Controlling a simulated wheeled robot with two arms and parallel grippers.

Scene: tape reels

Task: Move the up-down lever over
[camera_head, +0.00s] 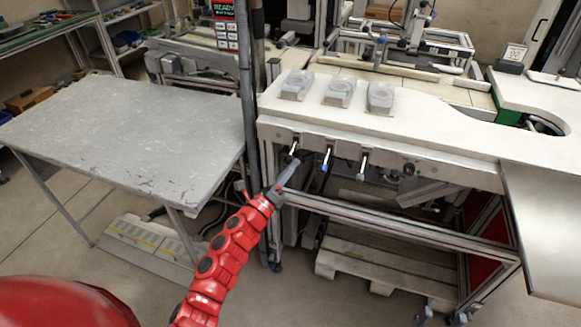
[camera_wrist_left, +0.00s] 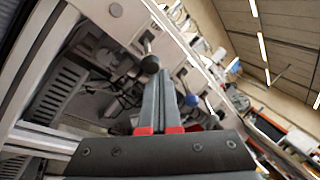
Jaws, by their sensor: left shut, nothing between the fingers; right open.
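Three small levers stick out of the front of the white bench: a left one (camera_head: 295,145), a middle one with a blue knob (camera_head: 324,167), and a right one (camera_head: 363,163). My left gripper (camera_head: 296,163) is shut and empty, just below the left lever. In the left wrist view its fingers (camera_wrist_left: 160,76) point at the left lever's dark round knob (camera_wrist_left: 149,64), close to it; contact cannot be told. The blue knob (camera_wrist_left: 190,101) shows to the right of the fingers. Fingertips of my right gripper (camera_head: 423,315) appear small at the bottom edge, apart and away from the levers.
Three clear-covered reels (camera_head: 340,93) sit on the white bench top (camera_head: 440,121). A dark post (camera_head: 249,100) stands left of the levers, beside a grey table (camera_head: 120,135). A dark knob (camera_head: 409,169) is right of the levers. A wooden pallet (camera_head: 370,262) lies under the bench.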

